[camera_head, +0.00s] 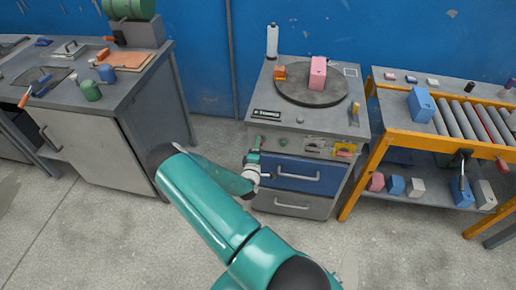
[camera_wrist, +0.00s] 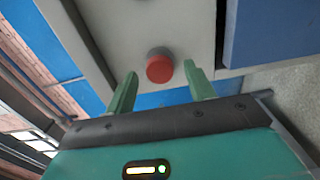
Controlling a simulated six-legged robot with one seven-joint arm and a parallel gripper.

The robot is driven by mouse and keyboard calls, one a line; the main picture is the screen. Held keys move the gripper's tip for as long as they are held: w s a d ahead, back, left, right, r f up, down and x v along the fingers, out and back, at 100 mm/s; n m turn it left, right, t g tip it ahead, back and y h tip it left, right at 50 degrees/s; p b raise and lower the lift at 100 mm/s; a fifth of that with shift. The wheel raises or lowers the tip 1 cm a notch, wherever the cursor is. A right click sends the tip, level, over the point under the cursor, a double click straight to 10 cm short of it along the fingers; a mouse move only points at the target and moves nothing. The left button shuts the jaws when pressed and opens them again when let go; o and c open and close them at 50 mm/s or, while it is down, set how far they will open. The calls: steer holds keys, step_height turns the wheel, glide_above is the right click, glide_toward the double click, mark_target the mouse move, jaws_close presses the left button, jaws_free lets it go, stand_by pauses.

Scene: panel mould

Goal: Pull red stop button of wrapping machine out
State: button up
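The red stop button (camera_wrist: 160,67) is a round red knob on a dark collar on the grey front of the wrapping machine (camera_wrist: 120,30). In the head view the wrapping machine (camera_head: 290,130) is a grey cabinet with a dark turntable on top. My gripper (camera_wrist: 161,76) is open, one green finger on each side of the button, with visible gaps to both. How far the fingertips are from the panel is hard to tell. In the head view my gripper (camera_head: 255,152) is at the left of the machine's front, and I cannot make out the button there.
A blue drawer (camera_head: 300,175) lies just right of my gripper. A grey workbench (camera_head: 90,125) is left and an orange roller conveyor (camera_head: 375,145) right. The floor in front is clear.

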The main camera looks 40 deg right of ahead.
steer(key=v, duration=1.3)
steer(key=shift+s+a, duration=0.2)
steer(key=shift+a, duration=0.1)
